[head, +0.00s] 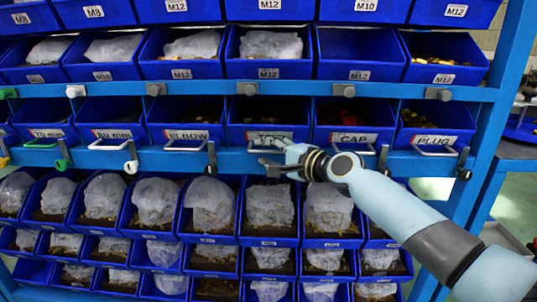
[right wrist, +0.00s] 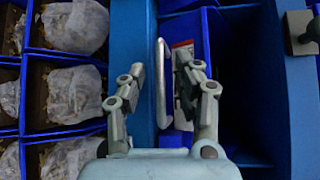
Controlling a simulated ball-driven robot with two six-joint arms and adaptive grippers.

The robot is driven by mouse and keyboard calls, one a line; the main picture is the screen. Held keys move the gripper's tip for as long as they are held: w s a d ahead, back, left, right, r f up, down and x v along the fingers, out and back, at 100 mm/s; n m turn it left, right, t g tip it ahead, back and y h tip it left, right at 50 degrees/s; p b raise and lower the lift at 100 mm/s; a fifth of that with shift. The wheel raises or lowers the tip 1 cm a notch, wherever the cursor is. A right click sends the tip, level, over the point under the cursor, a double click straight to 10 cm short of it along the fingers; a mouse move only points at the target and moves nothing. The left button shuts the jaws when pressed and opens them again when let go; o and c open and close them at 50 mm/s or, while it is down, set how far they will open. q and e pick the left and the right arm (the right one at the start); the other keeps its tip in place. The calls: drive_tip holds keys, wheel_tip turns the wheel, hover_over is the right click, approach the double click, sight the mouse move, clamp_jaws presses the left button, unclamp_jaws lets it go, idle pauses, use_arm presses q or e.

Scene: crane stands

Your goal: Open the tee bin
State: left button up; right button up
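The tee bin (head: 254,112) is a blue bin in the middle labelled row, between the ELBOW bin (head: 187,115) and the CAP bin (head: 350,115). It sits in line with its neighbours. My right gripper (head: 277,152) is in front of it and hides most of its label and handle. In the right wrist view a pale bar handle (right wrist: 161,90) stands between the two fingers of my right gripper (right wrist: 163,75). The fingers are apart, with gaps visible on both sides of the handle. My left gripper is not in view.
The PLUG bin (head: 432,125) is at the row's right end. Clamps hang from the blue rails, one (head: 211,160) just left of my gripper. Below are several bins with bagged parts (head: 211,205). A blue upright post (head: 497,130) stands behind my right arm.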

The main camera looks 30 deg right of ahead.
clamp_jaws()
idle(0.3)
drive_tip(key=shift+s, duration=0.15)
drive_tip(key=shift+s+a, duration=0.2)
drive_tip(key=shift+s, duration=0.05)
use_arm(q)
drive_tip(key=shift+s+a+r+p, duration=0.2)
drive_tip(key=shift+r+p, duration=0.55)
drive_tip(key=shift+p, duration=0.05)
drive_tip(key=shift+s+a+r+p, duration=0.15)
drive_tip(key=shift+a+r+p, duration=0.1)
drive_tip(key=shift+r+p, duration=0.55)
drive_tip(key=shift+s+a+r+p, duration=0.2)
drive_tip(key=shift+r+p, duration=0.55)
use_arm(e)
drive_tip(key=s+a, duration=0.4)
drive_tip(key=s, duration=0.3)
drive_tip(key=s+a, duration=0.5)
drive_tip(key=s, duration=0.3)
drive_tip(key=shift+s+a, duration=0.25)
drive_tip(key=shift+s, duration=0.05)
